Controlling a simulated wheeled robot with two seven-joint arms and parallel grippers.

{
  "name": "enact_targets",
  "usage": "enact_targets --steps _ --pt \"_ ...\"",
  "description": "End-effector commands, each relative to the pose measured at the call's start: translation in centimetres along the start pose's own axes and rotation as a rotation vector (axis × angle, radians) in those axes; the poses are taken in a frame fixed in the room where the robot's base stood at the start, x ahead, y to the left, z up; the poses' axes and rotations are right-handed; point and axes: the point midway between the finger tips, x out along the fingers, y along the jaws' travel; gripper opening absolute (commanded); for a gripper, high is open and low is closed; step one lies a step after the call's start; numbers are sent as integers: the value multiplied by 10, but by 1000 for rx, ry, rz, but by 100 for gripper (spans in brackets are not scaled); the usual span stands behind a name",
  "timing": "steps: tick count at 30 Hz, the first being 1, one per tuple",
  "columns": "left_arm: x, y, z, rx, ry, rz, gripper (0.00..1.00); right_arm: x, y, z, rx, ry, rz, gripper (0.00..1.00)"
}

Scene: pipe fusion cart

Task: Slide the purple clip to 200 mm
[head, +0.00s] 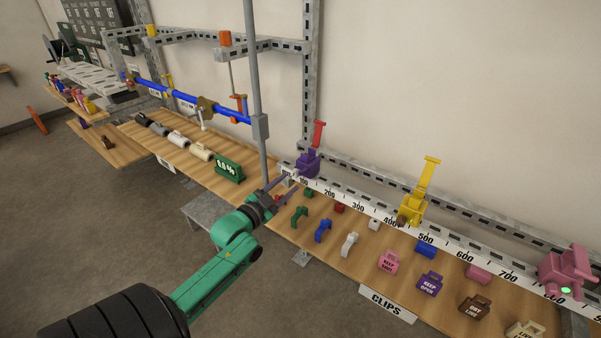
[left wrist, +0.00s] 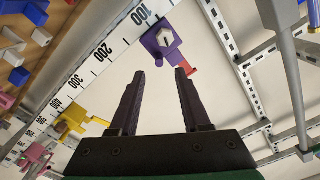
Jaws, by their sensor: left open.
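The purple clip (head: 308,163) with its red lever (head: 319,134) sits on the white scale rail (head: 370,210), about at the 100 mark and short of the 200 mark. It also shows in the left wrist view (left wrist: 158,52), just beyond my fingertips. My left gripper (head: 290,182) is at the near side of the clip, with its fingers pointing at it. In the left wrist view the gripper's fingers (left wrist: 161,75) are apart with nothing between them. I cannot tell whether a fingertip touches the clip. My right gripper is out of view.
A yellow clip (head: 412,207) sits between 400 and 500, and a pink clip (head: 562,272) near 800. Small coloured tags and blocks lie on the wooden bench (head: 345,268) below the rail. A grey upright post (head: 257,90) stands left of the purple clip.

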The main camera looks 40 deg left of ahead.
Motion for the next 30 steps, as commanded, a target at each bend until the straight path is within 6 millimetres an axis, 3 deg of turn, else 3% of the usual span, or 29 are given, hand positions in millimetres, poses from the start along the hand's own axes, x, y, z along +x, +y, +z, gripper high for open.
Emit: enact_targets --steps 3,9,19,21,23,30 --pt "31 -2 -2 1 3 -2 47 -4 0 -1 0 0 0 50" --pt "66 0 0 0 -1 0 47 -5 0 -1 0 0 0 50" --pt "73 1 1 1 -2 2 47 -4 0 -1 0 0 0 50" --pt "73 1 1 1 -2 1 20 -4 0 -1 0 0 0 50" --pt "73 1 1 1 -2 1 0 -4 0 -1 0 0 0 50" --pt "73 1 1 1 -2 1 0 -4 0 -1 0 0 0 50"
